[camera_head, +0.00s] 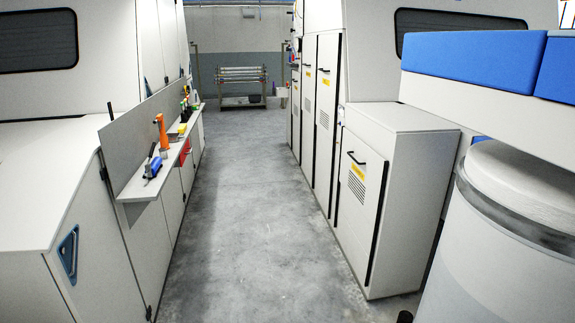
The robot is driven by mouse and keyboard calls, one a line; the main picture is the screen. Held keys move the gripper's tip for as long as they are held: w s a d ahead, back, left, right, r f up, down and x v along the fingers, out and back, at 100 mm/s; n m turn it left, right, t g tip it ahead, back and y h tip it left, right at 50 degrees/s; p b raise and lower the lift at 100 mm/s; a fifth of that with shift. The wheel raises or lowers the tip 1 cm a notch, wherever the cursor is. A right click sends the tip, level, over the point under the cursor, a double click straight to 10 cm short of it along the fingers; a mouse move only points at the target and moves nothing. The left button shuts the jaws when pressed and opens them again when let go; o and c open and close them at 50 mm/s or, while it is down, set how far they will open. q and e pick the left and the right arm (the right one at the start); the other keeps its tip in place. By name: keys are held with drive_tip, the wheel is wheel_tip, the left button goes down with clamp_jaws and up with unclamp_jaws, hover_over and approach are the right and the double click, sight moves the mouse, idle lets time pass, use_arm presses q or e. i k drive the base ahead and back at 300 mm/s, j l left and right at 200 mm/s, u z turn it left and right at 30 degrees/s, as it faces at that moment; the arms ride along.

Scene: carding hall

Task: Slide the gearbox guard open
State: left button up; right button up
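I cannot tell for certain which panel is the gearbox guard. The nearest candidate is a white cabinet front panel (358,205) on the right side of the aisle, with a black handle (356,158), a yellow label and vent slots. It looks closed. Taller white panels (325,110) with yellow labels stand behind it along the same side. Neither of my grippers is in view.
A grey concrete aisle (240,200) runs clear between the machines. On the left, a narrow shelf (145,180) holds tools, including an orange-handled one (162,132) and a blue one (153,167). A large white drum (500,240) stands at the right front. A metal rack (242,85) stands at the far end.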

sight(361, 169)
drive_tip(key=i, duration=1.75)
